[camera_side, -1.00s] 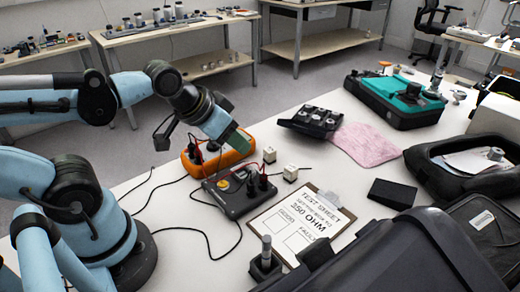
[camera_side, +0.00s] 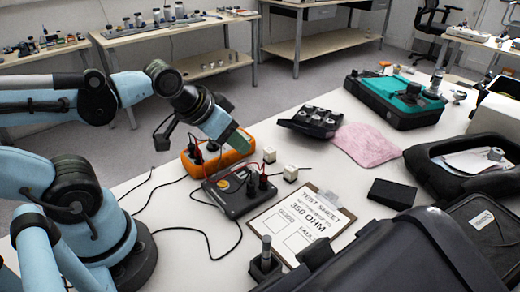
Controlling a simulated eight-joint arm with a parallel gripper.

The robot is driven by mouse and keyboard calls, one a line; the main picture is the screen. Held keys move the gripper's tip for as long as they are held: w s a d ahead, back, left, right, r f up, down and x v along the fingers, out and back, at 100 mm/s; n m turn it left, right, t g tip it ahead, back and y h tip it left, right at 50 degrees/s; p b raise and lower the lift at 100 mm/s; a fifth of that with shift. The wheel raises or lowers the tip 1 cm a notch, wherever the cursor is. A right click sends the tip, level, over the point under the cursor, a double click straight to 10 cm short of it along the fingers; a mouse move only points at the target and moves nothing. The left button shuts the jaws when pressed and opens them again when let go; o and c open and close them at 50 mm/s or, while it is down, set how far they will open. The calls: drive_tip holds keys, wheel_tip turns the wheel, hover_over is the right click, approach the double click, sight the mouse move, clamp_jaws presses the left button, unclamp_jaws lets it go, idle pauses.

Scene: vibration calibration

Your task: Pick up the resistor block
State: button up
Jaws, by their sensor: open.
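Two small pale blocks with dark tops stand on the white table: one block (camera_side: 270,155) by the orange meter and another block (camera_side: 290,173) just above the clipboard. I cannot tell from their looks which is the resistor block. My gripper (camera_side: 241,143) hangs over the orange meter (camera_side: 205,162), left of both blocks and apart from them. It is open, its fingers are small and hard to make out, and I see nothing held in it.
A dark test box (camera_side: 232,194) with leads and plugs lies left of the blocks. A clipboard (camera_side: 303,224) reading "350 OHM" lies in front. Behind are a black tray (camera_side: 310,122) and a pink cloth (camera_side: 365,145). A large black case (camera_side: 400,255) fills the front right.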

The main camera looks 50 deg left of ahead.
drive_tip(key=o, duration=0.3)
drive_tip(key=shift+w, duration=0.1)
drive_tip(key=g, duration=0.7)
hover_over(291, 167)
drive_tip(key=shift+n, duration=0.4)
drive_tip(key=f, duration=0.7)
drive_tip(key=shift+w+d+f, duration=0.1)
drive_tip(key=shift+d+f, duration=0.15)
drive_tip(key=shift+d, duration=0.05)
drive_tip(key=shift+a+f, duration=0.2)
drive_tip(key=shift+f, duration=2.6)
